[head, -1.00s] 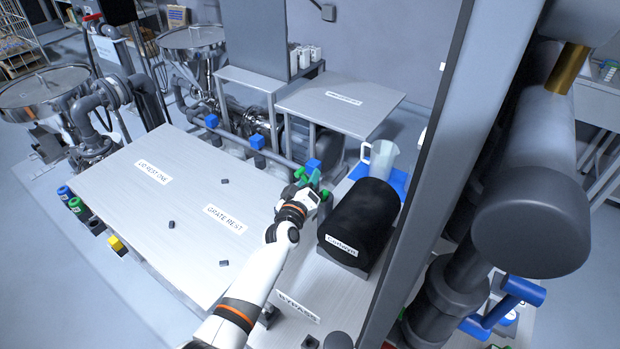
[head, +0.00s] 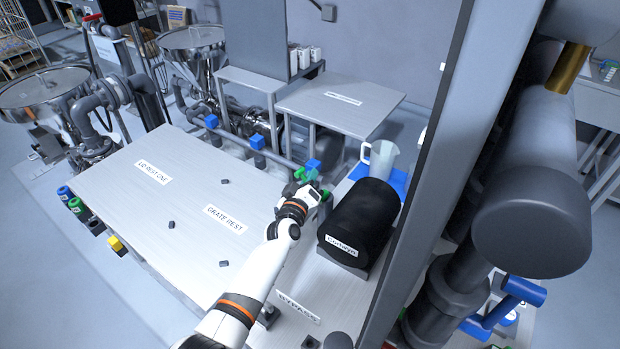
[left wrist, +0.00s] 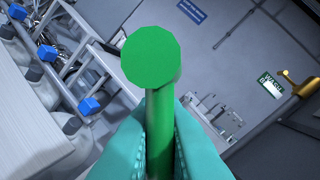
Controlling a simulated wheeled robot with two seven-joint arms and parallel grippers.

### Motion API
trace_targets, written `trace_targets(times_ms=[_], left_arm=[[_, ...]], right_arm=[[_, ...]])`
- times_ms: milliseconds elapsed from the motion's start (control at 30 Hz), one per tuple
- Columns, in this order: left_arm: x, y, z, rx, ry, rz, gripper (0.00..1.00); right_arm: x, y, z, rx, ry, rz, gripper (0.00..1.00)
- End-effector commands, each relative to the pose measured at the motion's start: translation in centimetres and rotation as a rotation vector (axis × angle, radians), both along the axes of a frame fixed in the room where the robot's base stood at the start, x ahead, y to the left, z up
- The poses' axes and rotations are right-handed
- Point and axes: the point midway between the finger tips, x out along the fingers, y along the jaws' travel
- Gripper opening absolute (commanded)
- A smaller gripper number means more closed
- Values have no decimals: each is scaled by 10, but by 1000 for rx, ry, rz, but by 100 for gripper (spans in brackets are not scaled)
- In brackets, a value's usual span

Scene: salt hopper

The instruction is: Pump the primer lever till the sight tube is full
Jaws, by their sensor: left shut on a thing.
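The green primer lever (left wrist: 152,58) fills the middle of the left wrist view, with its round end toward the camera and its shaft running down between the fingers. My left gripper (left wrist: 160,135) is shut on that shaft. In the head view my left gripper (head: 308,188) is at the lever beside the black cylinder, and the green part (head: 300,173) shows just past the fingers. I cannot make out a sight tube for certain; my gripper and the cylinder hide part of that area. My right gripper is not in view.
Blue valve handles (head: 258,141) line a pipe. The wide grate-rest table (head: 170,195) is mostly bare. A grey post (head: 450,150) rises at right.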

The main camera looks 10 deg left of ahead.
Motion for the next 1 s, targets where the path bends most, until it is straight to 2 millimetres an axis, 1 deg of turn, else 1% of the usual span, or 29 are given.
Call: trace_targets(times_ms=[267, 700, 1000], left_arm=[[2, 3, -6, -110, 45, 0, 0], [5, 11, -24, -439, 180, -1, 0], [5, 12, -35, -608, 251, -1, 0]], right_arm=[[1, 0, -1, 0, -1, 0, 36], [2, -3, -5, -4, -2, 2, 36], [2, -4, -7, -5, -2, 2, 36]])
